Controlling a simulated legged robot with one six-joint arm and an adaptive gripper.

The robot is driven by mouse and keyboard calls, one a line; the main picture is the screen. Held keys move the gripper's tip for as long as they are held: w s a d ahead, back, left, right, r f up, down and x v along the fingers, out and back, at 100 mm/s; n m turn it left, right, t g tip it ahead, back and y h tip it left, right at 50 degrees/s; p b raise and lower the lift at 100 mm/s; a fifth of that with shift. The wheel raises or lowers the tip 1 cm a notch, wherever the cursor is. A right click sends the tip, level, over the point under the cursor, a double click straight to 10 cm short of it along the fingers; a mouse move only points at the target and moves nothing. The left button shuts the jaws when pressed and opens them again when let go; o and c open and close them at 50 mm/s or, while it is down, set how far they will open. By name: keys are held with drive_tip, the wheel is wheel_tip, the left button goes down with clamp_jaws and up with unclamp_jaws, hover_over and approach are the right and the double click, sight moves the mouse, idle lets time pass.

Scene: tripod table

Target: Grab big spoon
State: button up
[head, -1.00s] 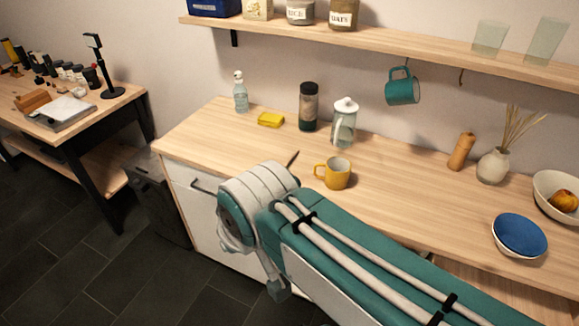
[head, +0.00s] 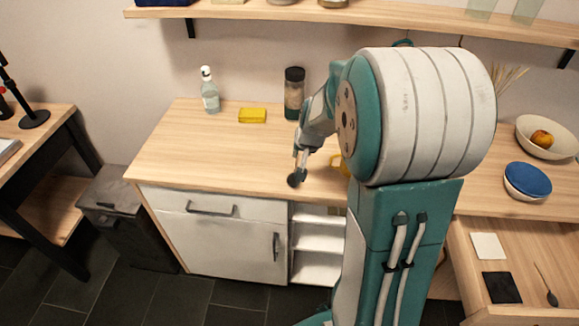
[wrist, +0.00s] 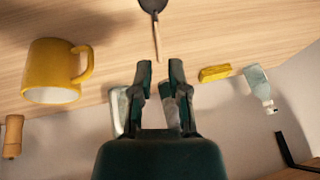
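A spoon with a dark head (wrist: 152,4) and a pale wooden handle lies on the counter in the wrist view; the top edge cuts off its head. In the head view a dark round shape (head: 294,181) near the counter's front edge seems to be the spoon's head. My gripper (wrist: 161,76) is open, its two dark fingers apart. The end of the handle shows just beyond and between the fingertips, with no visible grip on it. In the head view my gripper (head: 301,164) points down at the counter, small and partly unclear.
A yellow mug (wrist: 55,72) stands beside the gripper. A yellow sponge (head: 252,115), soap bottle (head: 209,92) and dark-lidded jar (head: 294,92) stand behind. A blue bowl (head: 527,180) is at right, above an open drawer holding a smaller dark spoon (head: 546,284).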

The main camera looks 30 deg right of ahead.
sight(294, 169)
drive_tip(key=x, duration=0.5)
drive_tip(key=shift+d+f, duration=0.25)
drive_tip(key=shift+f, duration=0.05)
drive_tip(key=shift+w+a+f, duration=0.25)
drive_tip(key=shift+a+f, duration=0.15)
drive_tip(key=shift+f, duration=0.1)
drive_tip(key=f, duration=0.1)
drive_tip(key=w+d+f, duration=0.1)
drive_tip(key=f, duration=0.2)
drive_tip(key=shift+w+d, duration=0.2)
drive_tip(key=shift+w, duration=0.15)
drive_tip(key=shift+a+f, duration=0.1)
drive_tip(key=shift+a, duration=0.3)
clamp_jaws()
